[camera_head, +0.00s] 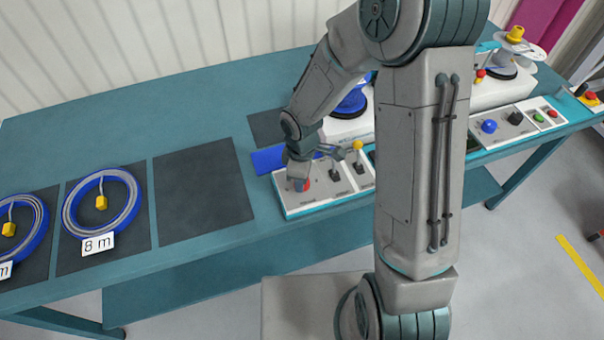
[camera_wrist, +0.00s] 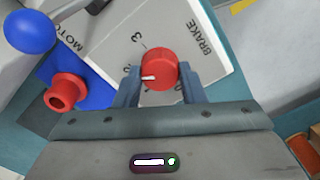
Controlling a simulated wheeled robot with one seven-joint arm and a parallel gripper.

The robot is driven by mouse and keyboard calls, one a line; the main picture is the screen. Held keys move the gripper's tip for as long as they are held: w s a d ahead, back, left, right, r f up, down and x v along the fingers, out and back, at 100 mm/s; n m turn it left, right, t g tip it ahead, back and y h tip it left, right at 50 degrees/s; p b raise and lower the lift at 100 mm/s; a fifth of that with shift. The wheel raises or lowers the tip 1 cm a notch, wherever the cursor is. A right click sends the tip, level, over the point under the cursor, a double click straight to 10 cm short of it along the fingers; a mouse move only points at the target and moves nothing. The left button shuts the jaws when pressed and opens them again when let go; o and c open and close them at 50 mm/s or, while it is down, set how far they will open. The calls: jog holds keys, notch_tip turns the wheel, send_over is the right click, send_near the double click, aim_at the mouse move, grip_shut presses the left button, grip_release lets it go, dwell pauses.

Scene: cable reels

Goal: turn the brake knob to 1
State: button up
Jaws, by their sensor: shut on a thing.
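The red brake knob (camera_wrist: 158,66) sits on a pale panel (camera_wrist: 205,62) marked BRAKE, with a 3 near the knob's upper left. Its white pointer line points left in the wrist view; the digit it faces is too small to read surely. My gripper (camera_wrist: 159,84) is shut on the knob, one finger on each side. In the head view, my gripper (camera_head: 298,181) reaches down onto the left end of the control panel (camera_head: 318,204), and the red knob (camera_head: 307,185) shows partly behind it.
A blue-balled lever (camera_wrist: 28,32) and a red spool-like part (camera_wrist: 65,92) are near the knob. Levers, one yellow-topped (camera_head: 357,145), stand right of my gripper. A blue reel (camera_head: 103,203) marked 8 m lies at left; a dark mat (camera_head: 203,195) is empty.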

jog(key=n+p, duration=0.2)
jog(key=n, duration=0.4)
jog(key=shift+r+n+p, duration=0.15)
jog(key=shift+n+p, duration=0.15)
jog(key=n+p, duration=0.2)
jog(key=n, duration=0.3)
jog(key=shift+n+p, duration=0.3)
jog(key=shift+n, duration=0.1)
jog(key=o, duration=1)
notch_tip(320, 180, up, 14)
jog(key=shift+f+p, duration=0.2)
jog(key=shift+p, duration=0.95)
